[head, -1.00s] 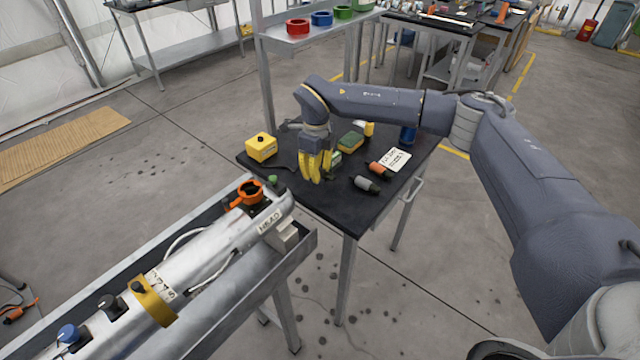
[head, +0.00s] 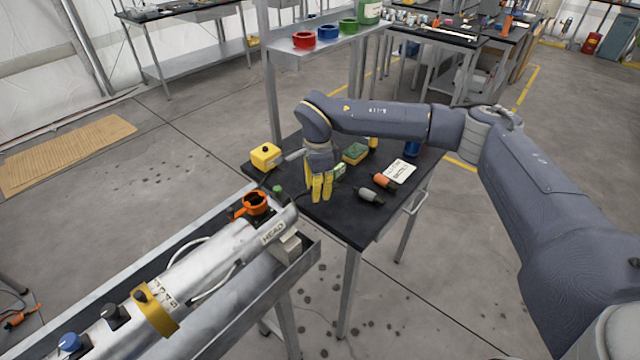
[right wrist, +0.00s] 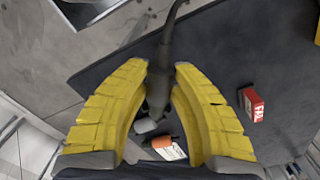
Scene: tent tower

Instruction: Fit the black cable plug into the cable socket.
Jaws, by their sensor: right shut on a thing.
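My right gripper (head: 316,198) has yellow fingers and points down over the dark table. In the right wrist view my right gripper (right wrist: 160,72) is shut on the black cable plug (right wrist: 159,82), a dark cylinder between the fingertips. Its cable (right wrist: 172,22) runs away toward the top of the picture. In the head view the plug is mostly hidden by the fingers. A silver tube (head: 215,262) marked HEAD lies in a metal trough to the left, with an orange ring (head: 256,204) at its end. I cannot tell which part is the cable socket. My left gripper is not in view.
The dark table (head: 345,222) also holds a yellow box (head: 266,156), a grey connector (head: 370,196), an orange connector (head: 384,181) and a white card (head: 400,171). The metal trough (head: 300,260) stands close to its front left. A shelf (head: 320,38) with coloured rings is behind.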

